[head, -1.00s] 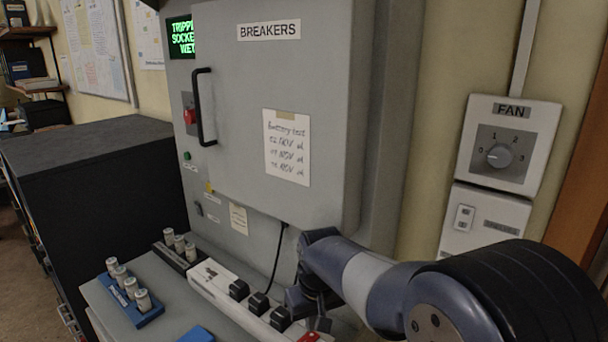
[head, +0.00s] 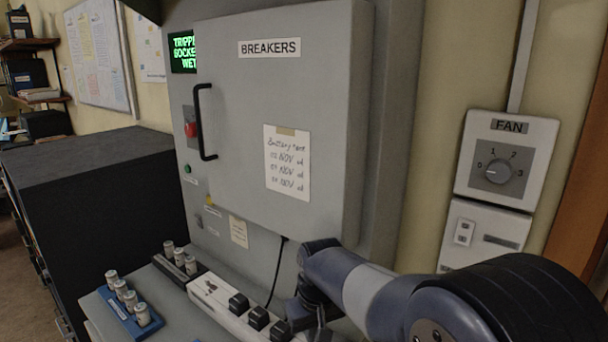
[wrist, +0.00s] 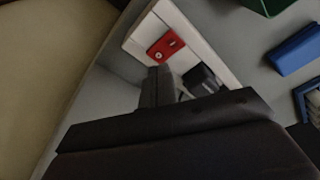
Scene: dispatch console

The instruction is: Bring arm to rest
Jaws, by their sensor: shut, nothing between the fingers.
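My arm (head: 350,277) reaches in from the lower right of the head view, in front of the grey breaker cabinet. Its wrist bends down over the power strip, and the fingertips are not clear there. In the wrist view my gripper (wrist: 158,88) shows as dark fingers, shut and empty. Beyond them are the white power strip (wrist: 190,38) with a red switch (wrist: 165,48) and a black plug (wrist: 201,77). I cannot tell whether the fingers touch anything.
The breaker cabinet door (head: 235,110) is shut. The power strip (head: 212,292) carries several black plugs. A blue holder (head: 128,318) with several small cylinders and a dark holder (head: 178,269) stand to its left. The fan switch (head: 498,172) is on the right wall.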

